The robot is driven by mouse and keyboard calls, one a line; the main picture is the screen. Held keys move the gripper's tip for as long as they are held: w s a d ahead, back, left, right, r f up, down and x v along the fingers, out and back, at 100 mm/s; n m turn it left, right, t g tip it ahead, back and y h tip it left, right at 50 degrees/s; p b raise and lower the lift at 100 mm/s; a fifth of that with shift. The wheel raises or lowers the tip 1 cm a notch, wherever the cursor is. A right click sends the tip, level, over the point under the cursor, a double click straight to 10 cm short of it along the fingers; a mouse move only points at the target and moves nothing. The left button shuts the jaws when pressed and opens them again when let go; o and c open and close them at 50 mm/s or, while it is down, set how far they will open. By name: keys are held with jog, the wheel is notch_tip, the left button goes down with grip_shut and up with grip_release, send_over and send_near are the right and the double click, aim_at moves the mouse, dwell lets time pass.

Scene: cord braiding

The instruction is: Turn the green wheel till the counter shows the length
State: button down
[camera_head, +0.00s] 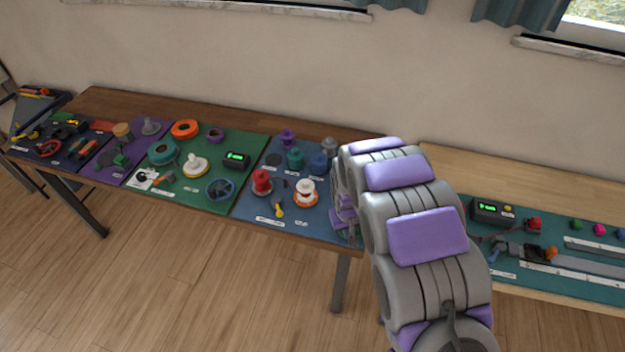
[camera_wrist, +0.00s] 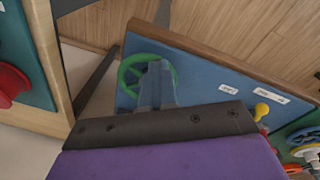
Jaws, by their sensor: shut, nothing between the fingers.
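The green wheel (camera_wrist: 123,76) shows in the wrist view, on the blue board (camera_wrist: 205,72) close to the board's left end. My gripper (camera_wrist: 156,66) is shut and empty. Its fingers overlap the wheel's middle and right side in the picture; I cannot tell whether they touch it. In the head view my arm hides the wheel and the gripper. A counter with lit green digits (camera_head: 237,159) stands on the green board, and another (camera_head: 489,210) on the teal board at the right. Their digits are too small to read, and I cannot tell which belongs to the wheel.
The blue board also carries a red spool (camera_head: 262,182), a white spool (camera_head: 306,190) and a yellow knob (camera_wrist: 262,108). A blue wheel (camera_head: 220,190) lies on the green board. A second table with the teal board (camera_head: 560,284) stands at the right, with a gap between.

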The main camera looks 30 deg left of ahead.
jog(key=shift+w+a+f+b, duration=0.15)
jog(key=shift+a, duration=0.55)
jog(key=shift+w+a+f+b, duration=0.1)
jog(key=shift+w+a+b, duration=0.05)
jog(key=shift+a, duration=0.55)
jog(key=shift+a+f+b, duration=0.1)
jog(key=shift+b, duration=1.5)
jog(key=shift+w+a, duration=0.6)
jog(key=shift+w, duration=0.1)
